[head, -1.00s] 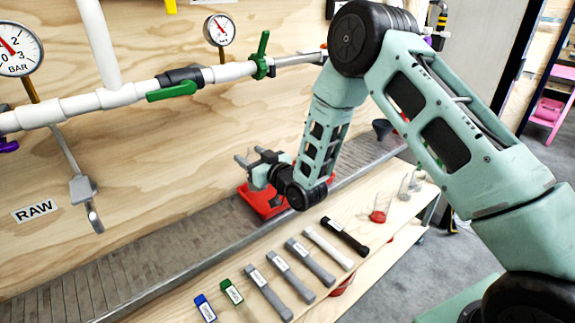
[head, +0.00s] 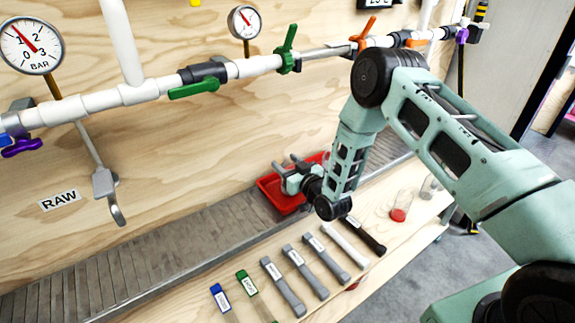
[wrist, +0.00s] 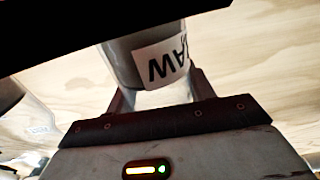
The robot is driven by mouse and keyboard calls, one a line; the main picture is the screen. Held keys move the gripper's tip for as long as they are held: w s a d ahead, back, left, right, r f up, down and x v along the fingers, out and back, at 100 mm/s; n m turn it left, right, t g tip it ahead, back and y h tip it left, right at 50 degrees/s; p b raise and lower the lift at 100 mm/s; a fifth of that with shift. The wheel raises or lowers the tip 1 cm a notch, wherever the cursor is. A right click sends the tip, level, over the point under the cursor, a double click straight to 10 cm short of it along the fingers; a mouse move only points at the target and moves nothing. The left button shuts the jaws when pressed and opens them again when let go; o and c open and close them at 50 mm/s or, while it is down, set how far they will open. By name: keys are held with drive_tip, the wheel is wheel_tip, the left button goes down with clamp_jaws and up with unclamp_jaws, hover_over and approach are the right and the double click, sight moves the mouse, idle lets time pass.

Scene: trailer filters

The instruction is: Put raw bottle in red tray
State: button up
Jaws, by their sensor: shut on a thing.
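The red tray (head: 268,185) sits on the grey slatted channel along the plywood wall, partly hidden behind my gripper. My gripper (head: 283,166) is at the tray in the head view. In the wrist view my gripper (wrist: 152,98) is shut on the raw bottle (wrist: 123,62), a grey cylinder with a white label whose letters "AW" show upside down. The bottle's far end is cut off by a dark shape at the top. The head view does not clearly show the bottle, so I cannot tell whether it touches the tray.
Several labelled grey, blue and green-capped tools (head: 283,284) lie on the wooden shelf in front. A clear cup with a red base (head: 399,208) stands to their right. White pipes with valves (head: 205,78) run above. A RAW sign (head: 60,200) and tap (head: 108,190) are at left.

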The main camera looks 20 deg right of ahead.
drive_tip(key=shift+f, duration=0.25)
drive_tip(key=shift+f, duration=0.15)
drive_tip(key=o, duration=1.2)
drive_tip(key=shift+r, duration=0.2)
